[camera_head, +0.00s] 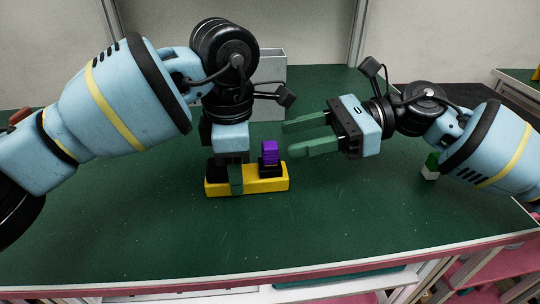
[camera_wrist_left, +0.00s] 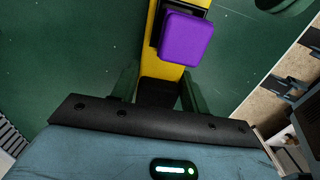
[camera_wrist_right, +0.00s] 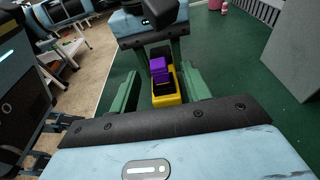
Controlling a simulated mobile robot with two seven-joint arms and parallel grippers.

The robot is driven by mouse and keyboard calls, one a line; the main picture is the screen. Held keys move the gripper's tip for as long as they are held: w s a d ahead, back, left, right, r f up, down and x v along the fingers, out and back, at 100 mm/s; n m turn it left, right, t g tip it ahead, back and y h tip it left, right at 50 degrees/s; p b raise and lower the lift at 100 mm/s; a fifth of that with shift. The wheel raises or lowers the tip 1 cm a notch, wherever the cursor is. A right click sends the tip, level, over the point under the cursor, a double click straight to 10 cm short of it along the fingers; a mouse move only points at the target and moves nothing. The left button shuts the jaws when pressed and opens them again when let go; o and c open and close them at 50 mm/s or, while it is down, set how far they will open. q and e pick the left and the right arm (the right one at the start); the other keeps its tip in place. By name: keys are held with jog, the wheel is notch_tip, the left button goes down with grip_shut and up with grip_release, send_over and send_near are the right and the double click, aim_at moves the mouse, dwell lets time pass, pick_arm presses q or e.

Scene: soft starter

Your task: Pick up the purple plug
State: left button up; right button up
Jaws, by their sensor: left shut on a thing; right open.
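The purple plug (camera_head: 269,152) sits upright in a black socket on the right part of the yellow base (camera_head: 262,186). It also shows in the left wrist view (camera_wrist_left: 185,38) and the right wrist view (camera_wrist_right: 159,70). My left gripper (camera_head: 236,180) points down and is shut on the left part of the yellow base, beside the plug. Its fingers straddle the base in the left wrist view (camera_wrist_left: 160,90). My right gripper (camera_head: 287,138) is open and empty, with its green fingers pointing left, just right of the plug and apart from it. The plug shows between its fingers in the right wrist view.
A grey box (camera_head: 271,70) stands behind my left gripper at the back of the green table (camera_head: 330,220). A small green and white object (camera_head: 431,166) lies under my right arm. The front of the table is clear.

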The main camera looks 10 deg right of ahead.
aim_at(265, 145)
jog(key=shift+s+f+x, duration=0.1)
jog(key=shift+x, duration=1.3)
jog(key=shift+s+f+x, duration=0.1)
jog(key=shift+f+x, duration=0.05)
jog(key=shift+x, duration=1.2)
jog(key=shift+d, duration=0.1)
grip_shut()
jog(key=shift+r, duration=0.1)
jog(key=shift+r, duration=0.3)
jog(key=r, duration=0.2)
jog(key=shift+d+r, duration=0.35)
jog(key=shift+r, duration=0.05)
jog(key=f+v, duration=0.1)
jog(key=v, duration=0.7)
jog(key=f+v, duration=0.2)
jog(key=v, duration=0.7)
jog(key=shift+d+f, duration=0.3)
jog(key=shift+d, duration=0.05)
